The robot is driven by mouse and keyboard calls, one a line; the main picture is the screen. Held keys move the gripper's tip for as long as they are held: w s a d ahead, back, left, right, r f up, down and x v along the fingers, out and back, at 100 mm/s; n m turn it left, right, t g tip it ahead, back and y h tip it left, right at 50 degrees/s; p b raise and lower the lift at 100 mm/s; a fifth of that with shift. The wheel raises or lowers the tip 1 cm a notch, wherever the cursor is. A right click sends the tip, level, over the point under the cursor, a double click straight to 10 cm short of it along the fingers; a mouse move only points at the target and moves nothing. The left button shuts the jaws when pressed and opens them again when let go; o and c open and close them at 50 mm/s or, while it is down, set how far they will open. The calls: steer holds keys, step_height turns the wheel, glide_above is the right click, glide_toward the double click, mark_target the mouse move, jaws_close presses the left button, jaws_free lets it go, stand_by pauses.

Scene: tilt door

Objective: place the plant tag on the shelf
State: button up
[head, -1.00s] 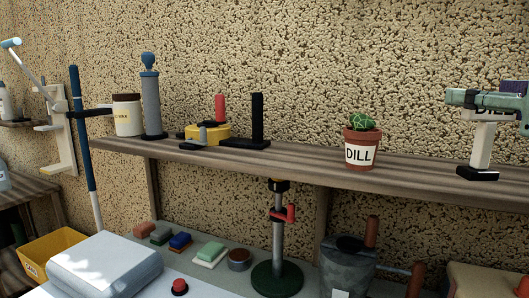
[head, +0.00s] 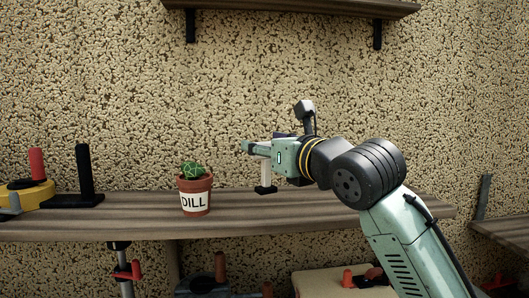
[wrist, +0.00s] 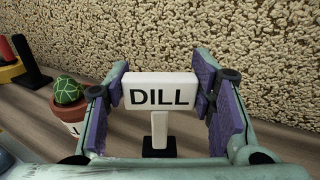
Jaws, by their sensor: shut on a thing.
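The plant tag is a white plate reading DILL on a white post with a black foot. In the wrist view the tag (wrist: 159,95) stands upright between the purple pads of my gripper (wrist: 160,76), which is shut on the plate. In the head view my gripper (head: 258,148) hides most of the plate; the tag's post (head: 266,172) and foot show below it. The foot is over the wooden shelf (head: 330,207), right of the potted plant; whether it touches the board I cannot tell.
A terracotta pot (head: 194,196) labelled DILL, with a green cactus-like plant, stands on the shelf left of the tag, apart from it. A black post (head: 85,178) and a yellow tool (head: 25,196) are further left. Another shelf (head: 290,8) hangs above. The shelf to the right looks bare.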

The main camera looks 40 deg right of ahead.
mark_target(265, 162)
steer(key=shift+w+d+f, duration=0.1)
steer(key=shift+w+d, duration=0.25)
steer(key=shift+w, duration=0.3)
step_height(265, 162, down, 3)
steer(key=shift+f+p, duration=0.2)
steer(key=shift+p, duration=0.6)
steer(key=shift+f, duration=0.1)
steer(key=shift+f+b, duration=0.2)
steer(key=shift+b, duration=0.1)
steer(key=o, duration=1.1)
steer(key=shift+r, duration=0.1)
steer(key=shift+r, duration=0.15)
steer(key=s+a+b, duration=0.2)
steer(key=s+b, duration=0.1)
steer(key=s, duration=0.9)
steer(key=shift+b, duration=0.3)
